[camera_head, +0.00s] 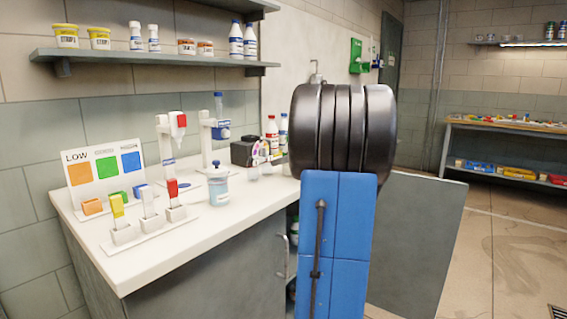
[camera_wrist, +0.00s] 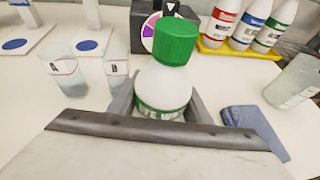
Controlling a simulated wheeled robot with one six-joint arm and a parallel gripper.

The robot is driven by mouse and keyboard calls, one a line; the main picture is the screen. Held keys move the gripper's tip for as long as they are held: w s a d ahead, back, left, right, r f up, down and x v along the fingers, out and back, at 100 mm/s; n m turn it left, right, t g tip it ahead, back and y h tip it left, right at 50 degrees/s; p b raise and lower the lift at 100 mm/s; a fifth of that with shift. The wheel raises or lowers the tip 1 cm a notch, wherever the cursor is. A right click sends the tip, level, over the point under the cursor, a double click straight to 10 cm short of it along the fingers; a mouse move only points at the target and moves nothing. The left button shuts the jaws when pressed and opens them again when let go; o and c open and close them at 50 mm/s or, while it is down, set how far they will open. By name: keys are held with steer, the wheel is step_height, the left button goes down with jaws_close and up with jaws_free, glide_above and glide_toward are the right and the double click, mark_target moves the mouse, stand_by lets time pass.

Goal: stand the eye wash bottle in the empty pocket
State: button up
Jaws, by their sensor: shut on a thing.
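In the wrist view the eye wash bottle (camera_wrist: 160,90) is white with a green cap and a green label, partly readable. It looks roughly upright. My gripper (camera_wrist: 161,108) is shut on its body, one finger on each side. The bottle's lower part is hidden behind my gripper's body, so I cannot tell whether it touches the counter. In the head view my arm hides the gripper and the bottle. A green holder (camera_head: 356,56) hangs on the wall there; I cannot make out an empty pocket in it.
A black box (camera_wrist: 140,31) with a colour wheel stands behind the eye wash bottle. The counter's front (camera_head: 205,240) is clear.

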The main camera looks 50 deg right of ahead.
steer(key=shift+f, duration=0.15)
steer(key=o, duration=1.1)
steer(key=shift+f, duration=0.1)
